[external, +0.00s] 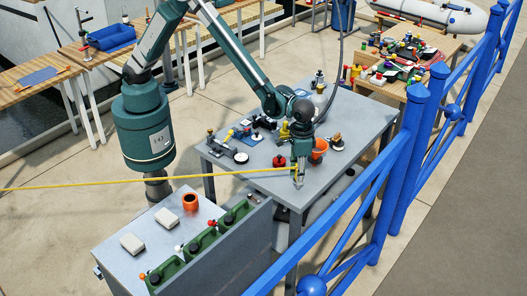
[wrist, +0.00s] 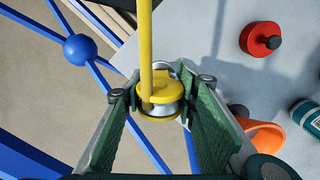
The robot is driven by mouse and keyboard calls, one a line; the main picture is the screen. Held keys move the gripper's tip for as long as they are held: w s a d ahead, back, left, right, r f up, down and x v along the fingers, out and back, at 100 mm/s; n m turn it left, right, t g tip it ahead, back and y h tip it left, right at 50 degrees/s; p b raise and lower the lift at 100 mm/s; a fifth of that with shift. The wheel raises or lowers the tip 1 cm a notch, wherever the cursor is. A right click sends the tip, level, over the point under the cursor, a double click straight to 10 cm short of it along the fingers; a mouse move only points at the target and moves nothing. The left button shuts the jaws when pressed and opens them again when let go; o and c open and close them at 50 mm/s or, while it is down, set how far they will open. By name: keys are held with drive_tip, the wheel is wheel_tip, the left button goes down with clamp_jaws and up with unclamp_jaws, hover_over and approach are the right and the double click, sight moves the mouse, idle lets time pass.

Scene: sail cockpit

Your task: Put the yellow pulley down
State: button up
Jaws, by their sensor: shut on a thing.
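The yellow pulley (wrist: 160,92) has a yellow cover and a metallic wheel. In the wrist view it sits between the two green fingers of my gripper (wrist: 163,88), which are shut on it. A taut yellow line (wrist: 147,40) runs to the pulley; it also crosses the external view (external: 150,184) from the left edge to my gripper. In the external view my gripper (external: 298,184) points down at the near edge of the grey table (external: 262,182). The pulley is too small to make out there. I cannot tell its height above the tabletop.
A red round object (external: 280,160) and an orange cup-like container (external: 319,148) are close to my gripper. Several small parts stand farther left on the table. A blue railing (external: 360,200) runs close on the right. A grey bench with green canisters (external: 201,243) is in front.

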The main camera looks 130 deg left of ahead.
drive_tip(key=shift+f, duration=0.65)
drive_tip(key=shift+f, duration=0.15)
drive_tip(key=o, duration=1)
drive_tip(key=shift+o, duration=0.2)
wheel_tip(320, 180, up, 12)
drive_tip(key=shift+r, duration=0.15)
idle(0.5)
